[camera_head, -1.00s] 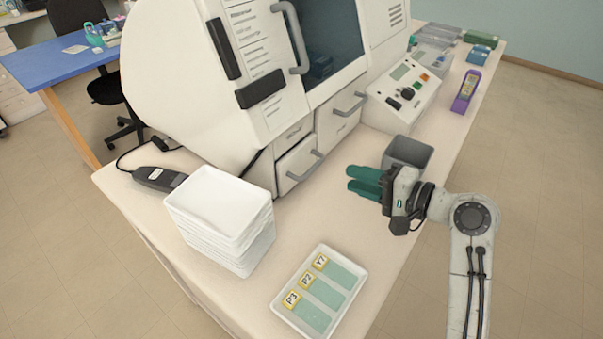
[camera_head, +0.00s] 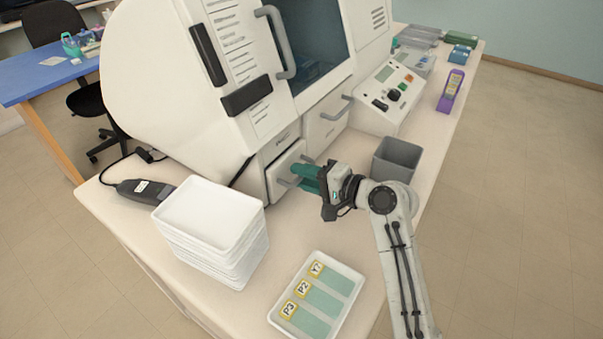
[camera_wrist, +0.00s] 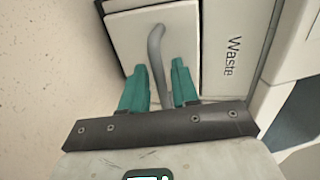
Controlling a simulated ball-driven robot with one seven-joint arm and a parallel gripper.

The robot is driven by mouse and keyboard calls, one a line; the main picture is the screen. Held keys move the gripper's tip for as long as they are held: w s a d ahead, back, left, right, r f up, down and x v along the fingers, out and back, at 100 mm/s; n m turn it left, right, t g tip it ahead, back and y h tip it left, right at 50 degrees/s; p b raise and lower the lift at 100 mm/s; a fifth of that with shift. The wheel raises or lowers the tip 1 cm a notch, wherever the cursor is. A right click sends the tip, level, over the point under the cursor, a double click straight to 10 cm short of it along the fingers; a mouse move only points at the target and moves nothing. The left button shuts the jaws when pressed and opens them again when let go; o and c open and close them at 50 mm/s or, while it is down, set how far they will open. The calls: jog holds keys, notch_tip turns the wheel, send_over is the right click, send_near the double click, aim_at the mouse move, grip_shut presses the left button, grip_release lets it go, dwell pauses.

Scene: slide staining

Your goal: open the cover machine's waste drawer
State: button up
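The cover machine (camera_head: 165,75) is a large white cabinet with a dark window. The waste drawer (camera_head: 283,166) is the white front at its lower left, and it also shows in the wrist view (camera_wrist: 183,35), beside the printed word "Waste" (camera_wrist: 232,56). Its grey bar handle (camera_wrist: 156,45) runs down between my fingers in the wrist view. My gripper (camera_head: 303,176) has teal fingers, one on each side of the handle, with gaps visible. The fingers (camera_wrist: 160,90) look open around it. They hide part of the handle in the head view.
A stack of white trays (camera_head: 210,235) stands left of my gripper, with a dark handheld device (camera_head: 143,190) behind it. A tray of labelled slides (camera_head: 318,296) lies in front. A grey bin (camera_head: 397,160) is close on the right. A second drawer (camera_head: 325,128) adjoins the waste drawer.

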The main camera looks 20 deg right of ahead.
jog(key=shift+w+a, duration=0.2)
jog(key=shift+w, duration=0.1)
jog(key=shift+c, duration=0.2)
grip_shut()
jog(key=shift+f, duration=0.1)
